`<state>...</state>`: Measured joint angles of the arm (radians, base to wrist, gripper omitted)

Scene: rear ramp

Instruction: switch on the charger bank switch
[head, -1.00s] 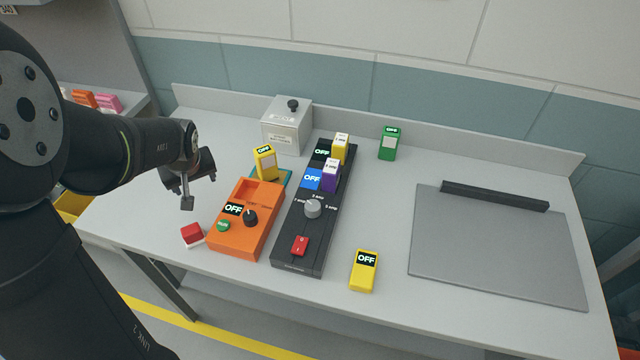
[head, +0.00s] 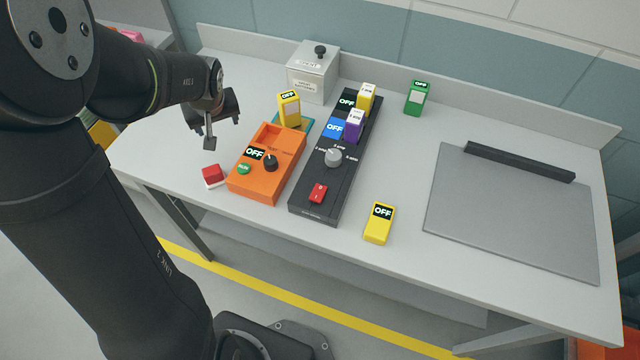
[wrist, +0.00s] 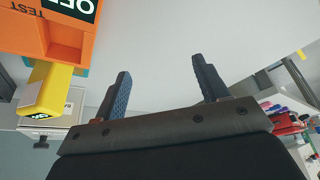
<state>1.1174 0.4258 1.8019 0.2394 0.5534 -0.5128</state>
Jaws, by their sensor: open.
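My gripper (head: 210,143) is above the bench at the left, left of the orange tester (head: 284,188) and well apart from the charger bank. In the wrist view my gripper (wrist: 162,85) is open with nothing between its fingers. The charger bank is not visible in that view.
A yellow pack (head: 290,108) stands behind the tester, a green pack (head: 417,97) at the back, and another yellow one (head: 379,223) right of the bank. A red-and-white block (head: 212,176) sits left of the tester. A lidded grey box (head: 313,72) stands behind. A grey mat (head: 500,220) lies right.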

